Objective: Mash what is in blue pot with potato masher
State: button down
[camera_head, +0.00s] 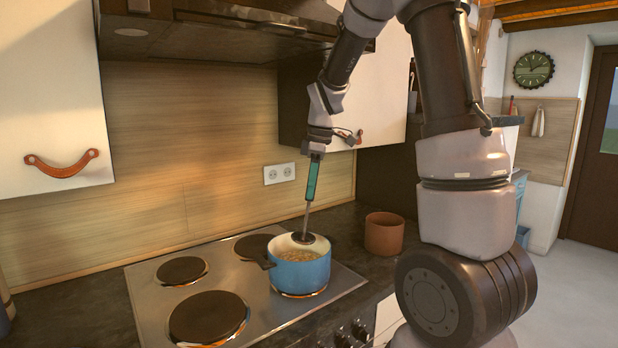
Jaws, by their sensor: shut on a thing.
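The blue pot (301,272) stands on the right front burner of the steel hob, its dark handle pointing left. Its inside is pale, and lumpy tan food (300,255) shows in it. My gripper (313,154) is above the pot's far side and shut on the potato masher (312,180). The masher has a teal handle and a thin metal shaft and hangs nearly upright, head down. Its dark round head (303,238) is at the pot's mouth, near the back rim; I cannot tell whether it touches the food or the rim.
The hob (262,313) has several other dark burners, all empty. A brown clay pot (384,234) stands on the counter to the right. The range hood (225,35) and wall cabinets (50,100) with leather pulls hang above. A socket (279,173) is on the back wall.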

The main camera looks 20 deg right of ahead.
aim_at(304, 236)
jog(key=shift+w+a+f, duration=0.1)
jog(key=shift+a+f, duration=0.15)
jog(key=shift+f, duration=1.5)
jog(key=shift+w+a+f, duration=0.1)
jog(key=shift+a+f, duration=0.2)
jog(key=shift+f, duration=1.5)
jog(key=shift+w+a+f, duration=0.1)
jog(key=shift+a+f, duration=0.15)
jog(key=shift+f, duration=1.5)
